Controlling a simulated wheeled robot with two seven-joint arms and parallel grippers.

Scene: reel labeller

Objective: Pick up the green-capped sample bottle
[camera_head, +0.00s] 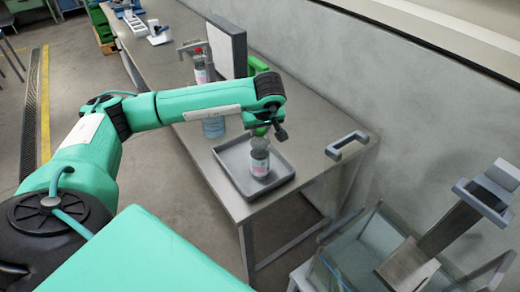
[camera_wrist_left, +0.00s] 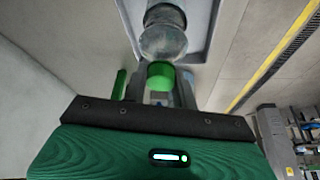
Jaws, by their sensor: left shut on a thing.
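The green-capped sample bottle (camera_head: 260,160) is clear with a pink-and-white label and looks upright at the grey tray (camera_head: 231,187) on the bench. I cannot tell whether its base touches the tray. My left gripper (camera_head: 265,130) is above it, shut on its cap. In the left wrist view the green cap (camera_wrist_left: 160,74) sits between the fingers (camera_wrist_left: 160,88), and the clear bottle body (camera_wrist_left: 163,40) extends beyond. The head view mostly hides the cap behind the gripper. My right gripper is not in view.
A red-capped bottle (camera_head: 200,68) and a blue-tinted bottle (camera_head: 213,128) stand behind my left arm. An upright panel (camera_head: 226,45) stands farther back. A grey handle-like part (camera_head: 347,145) is at the bench's right edge. A glass-sided bin (camera_head: 365,250) stands at lower right.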

